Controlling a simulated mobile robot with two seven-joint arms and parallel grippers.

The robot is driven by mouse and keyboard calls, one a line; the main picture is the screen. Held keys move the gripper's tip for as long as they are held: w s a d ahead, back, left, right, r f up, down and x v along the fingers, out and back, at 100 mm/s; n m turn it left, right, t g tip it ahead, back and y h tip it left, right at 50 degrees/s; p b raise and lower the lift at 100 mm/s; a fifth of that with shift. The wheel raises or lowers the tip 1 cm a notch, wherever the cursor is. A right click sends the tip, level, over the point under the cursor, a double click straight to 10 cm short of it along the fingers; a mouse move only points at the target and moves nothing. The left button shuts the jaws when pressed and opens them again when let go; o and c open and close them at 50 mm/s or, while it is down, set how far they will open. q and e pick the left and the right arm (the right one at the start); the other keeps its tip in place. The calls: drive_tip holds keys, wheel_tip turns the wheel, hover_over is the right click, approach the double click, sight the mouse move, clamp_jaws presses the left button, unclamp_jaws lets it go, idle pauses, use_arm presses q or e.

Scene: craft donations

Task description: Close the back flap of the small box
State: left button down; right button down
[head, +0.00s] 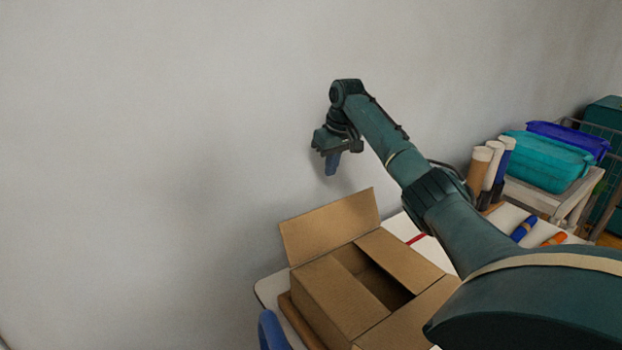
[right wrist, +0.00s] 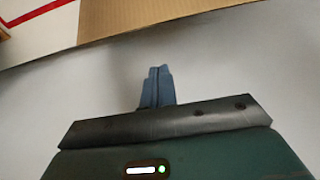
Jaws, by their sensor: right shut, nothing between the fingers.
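The small box (head: 318,317) is an open brown cardboard box at the table's far left corner. Its back flap (head: 330,226) stands up, tilted away from the opening, toward the wall. Two other flaps lie over the top with a dark gap between them, and another flap spreads out at the front right. My right gripper (head: 331,164) is shut and empty, pointing down, above and behind the back flap and apart from it. In the right wrist view its fingers (right wrist: 157,86) are together, just below a cardboard edge (right wrist: 140,18). My left gripper is not seen.
A plain grey wall (head: 150,150) rises behind the table. Several upright tubes (head: 488,170), a teal bin (head: 548,162) and blue and orange items stand or lie at the right. A blue object (head: 272,330) shows left of the box. My right arm crosses above the table.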

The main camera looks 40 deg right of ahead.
sight(335, 224)
use_arm(q)
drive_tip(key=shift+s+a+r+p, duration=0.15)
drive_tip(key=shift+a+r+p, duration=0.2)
drive_tip(key=shift+p, duration=1.05)
use_arm(e)
wheel_tip(335, 224, down, 7)
drive_tip(key=s, duration=0.1)
drive_tip(key=shift+s+f, duration=0.15)
drive_tip(key=shift+s, duration=0.2)
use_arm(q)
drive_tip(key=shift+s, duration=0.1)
use_arm(e)
drive_tip(key=shift+a, duration=0.1)
